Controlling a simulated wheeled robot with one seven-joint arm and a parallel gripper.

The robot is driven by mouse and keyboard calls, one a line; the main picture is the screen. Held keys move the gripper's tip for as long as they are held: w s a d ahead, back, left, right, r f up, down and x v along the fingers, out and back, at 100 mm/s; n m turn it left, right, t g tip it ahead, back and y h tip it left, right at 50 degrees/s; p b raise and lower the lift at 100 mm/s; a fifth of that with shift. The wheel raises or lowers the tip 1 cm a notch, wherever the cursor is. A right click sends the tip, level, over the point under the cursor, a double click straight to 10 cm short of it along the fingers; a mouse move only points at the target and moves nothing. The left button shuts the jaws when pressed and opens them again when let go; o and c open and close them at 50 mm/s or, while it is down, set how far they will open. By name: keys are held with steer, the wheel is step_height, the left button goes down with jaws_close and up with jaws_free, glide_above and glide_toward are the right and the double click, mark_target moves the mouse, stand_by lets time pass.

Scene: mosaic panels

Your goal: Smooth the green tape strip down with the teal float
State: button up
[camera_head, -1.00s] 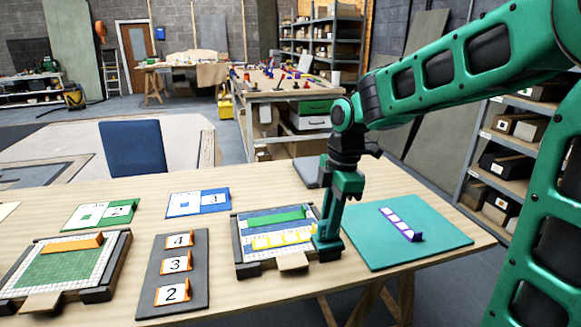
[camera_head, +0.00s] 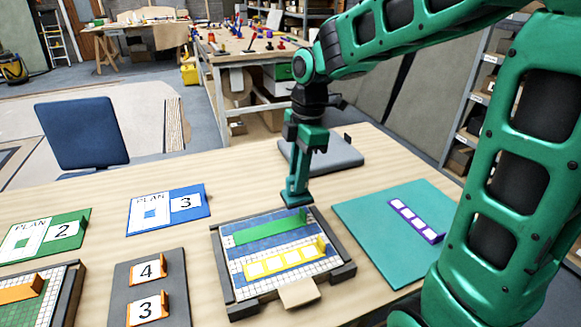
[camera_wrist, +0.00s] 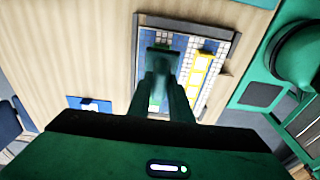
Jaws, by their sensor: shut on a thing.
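My gripper (camera_head: 303,168) is shut on the teal float (camera_head: 296,197), which points down at the panel's back edge. In the wrist view the float (camera_wrist: 161,61) sits between my fingers and over the panel. The green tape strip (camera_head: 268,231) lies across the blue and white mosaic panel (camera_head: 234,283), with a raised tab at its right end near the float. I cannot tell whether the float touches it. In the wrist view the float and fingers hide most of the strip. A yellow strip with white squares (camera_head: 283,264) lies in front of it.
The teal mat (camera_head: 365,220) with a purple strip (camera_head: 415,221) lies to the right. A grey pad (camera_head: 325,157) lies behind. A dark board with numbered cards (camera_head: 148,280) and blue (camera_head: 168,209) and green (camera_head: 45,235) plan cards are on the left.

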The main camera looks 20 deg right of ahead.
mark_target(297, 197)
steer(key=shift+w+a+f, duration=0.1)
steer(key=shift+w+f, duration=0.05)
steer(key=shift+f, duration=0.2)
step_height(297, 197, down, 3)
steer(key=shift+f, duration=1.2)
jaws_close()
steer(key=shift+s+d+f, duration=0.1)
steer(key=shift+s+d, duration=0.1)
